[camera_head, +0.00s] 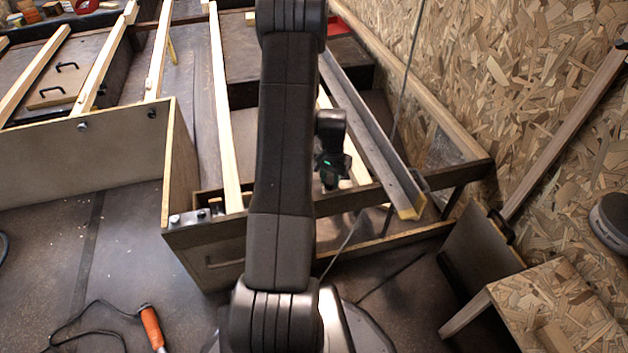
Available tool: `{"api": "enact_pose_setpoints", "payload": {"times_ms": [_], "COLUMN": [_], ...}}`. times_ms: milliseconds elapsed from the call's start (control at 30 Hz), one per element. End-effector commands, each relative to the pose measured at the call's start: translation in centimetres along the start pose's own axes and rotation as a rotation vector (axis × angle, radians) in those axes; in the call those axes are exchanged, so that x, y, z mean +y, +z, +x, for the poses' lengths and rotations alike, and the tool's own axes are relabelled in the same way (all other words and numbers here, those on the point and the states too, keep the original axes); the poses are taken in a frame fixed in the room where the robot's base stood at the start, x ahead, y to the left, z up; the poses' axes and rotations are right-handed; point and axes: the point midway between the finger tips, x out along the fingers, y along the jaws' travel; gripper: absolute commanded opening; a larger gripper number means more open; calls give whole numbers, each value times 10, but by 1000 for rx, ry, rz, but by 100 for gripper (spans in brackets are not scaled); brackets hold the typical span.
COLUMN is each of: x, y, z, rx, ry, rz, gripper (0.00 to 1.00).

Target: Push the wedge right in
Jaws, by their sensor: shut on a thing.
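My gripper (331,172) points down over the dark wooden frame, just right of my arm, near its front rail (385,192). It looks small and dark, with a green light on it. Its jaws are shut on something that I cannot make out. I cannot pick out the wedge for sure; it may be hidden by the gripper or by my arm, which covers the middle of the view. A pale wooden strip (357,172) shows just right of the gripper. I cannot tell whether they touch.
A long grey metal beam (372,130) with a yellow end lies right of the gripper. Pale battens (224,120) run across the left side. A chipboard wall (480,80) closes the right. An orange-handled tool (152,328) with a cable lies on the floor at lower left.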

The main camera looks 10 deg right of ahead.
Motion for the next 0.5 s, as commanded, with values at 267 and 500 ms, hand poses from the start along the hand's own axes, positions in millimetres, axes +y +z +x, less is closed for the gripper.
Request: {"api": "enact_pose_setpoints", "payload": {"times_ms": [267, 500], "x": [19, 19], "y": [-20, -20], "z": [-1, -1], "rx": [4, 4], "ry": [-1, -1], "rz": [0, 0], "gripper": [0, 0]}}
